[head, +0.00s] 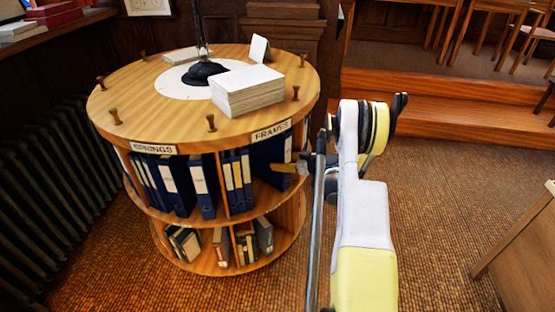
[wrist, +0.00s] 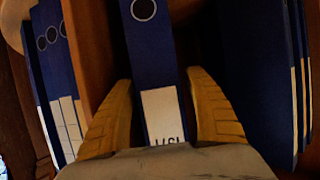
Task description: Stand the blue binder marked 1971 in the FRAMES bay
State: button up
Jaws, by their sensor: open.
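A round wooden bookcase has a bay labelled FRAMES (head: 271,131) with several blue binders in it. My gripper (head: 292,168) is at the right part of this bay, in front of a wide blue face (head: 268,160). In the wrist view my open gripper (wrist: 160,115) has one finger on each side of an upright blue binder (wrist: 152,50). Small gaps seem to show beside its spine. Its white label (wrist: 163,112) is partly hidden by the gripper, and I cannot read its marking surely. I cannot tell which binder is the one marked 1971.
A wooden divider (wrist: 88,45) stands left of the binder, with more binders (wrist: 50,75) beyond. A large blue binder side (wrist: 245,85) is to the right. The SPRINGS bay (head: 153,149) is left of FRAMES. White papers (head: 247,91) lie on top.

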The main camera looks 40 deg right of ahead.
jog(key=p+v, duration=0.3)
jog(key=v, duration=0.5)
jog(key=shift+s+r, duration=0.35)
jog(key=shift+s, duration=0.35)
